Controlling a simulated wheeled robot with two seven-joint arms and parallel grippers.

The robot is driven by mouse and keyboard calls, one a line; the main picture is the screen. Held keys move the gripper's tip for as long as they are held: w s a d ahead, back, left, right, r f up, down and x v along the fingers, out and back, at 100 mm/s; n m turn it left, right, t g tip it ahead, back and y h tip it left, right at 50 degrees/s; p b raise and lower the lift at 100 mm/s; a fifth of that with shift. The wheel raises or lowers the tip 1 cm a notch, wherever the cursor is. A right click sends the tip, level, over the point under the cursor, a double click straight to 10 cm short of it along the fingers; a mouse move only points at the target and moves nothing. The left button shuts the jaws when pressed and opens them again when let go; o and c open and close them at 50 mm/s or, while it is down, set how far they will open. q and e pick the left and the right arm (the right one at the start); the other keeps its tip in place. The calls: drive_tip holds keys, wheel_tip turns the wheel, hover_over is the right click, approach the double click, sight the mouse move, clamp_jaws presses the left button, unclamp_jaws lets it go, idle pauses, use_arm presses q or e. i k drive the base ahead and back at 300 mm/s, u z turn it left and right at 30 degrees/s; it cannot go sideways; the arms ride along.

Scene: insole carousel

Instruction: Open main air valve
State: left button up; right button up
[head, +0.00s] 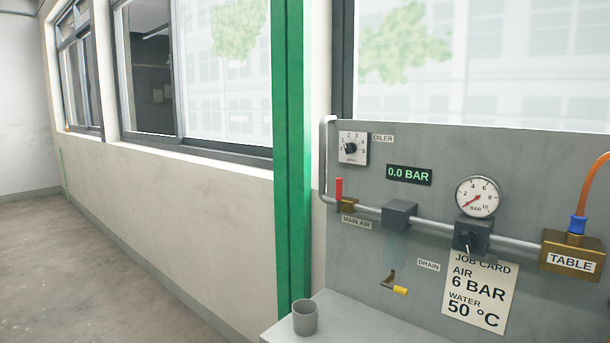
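The main air valve (347,204) is a small brass body on the grey pipe at the left of the panel, above a "MAIN AIR" label (356,221). Its red lever (339,188) stands upright, across the pipe's run at that point. A digital display (409,175) reads 0.0 BAR. The round pressure gauge (478,197) has a red needle pointing to the lower left, at the low end of its scale. Neither of my grippers shows in the head view.
The panel (540,160) also carries an oiler dial (353,148), a black regulator knob (470,240), a yellow-tipped drain lever (398,290), a job card and a brass TABLE block (572,256). A grey cup (305,317) stands on the ledge. A green column (293,150) rises left of the panel.

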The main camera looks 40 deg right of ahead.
sight(338, 186)
drive_tip(key=i, duration=1.8)
drive_tip(key=z, duration=2.4)
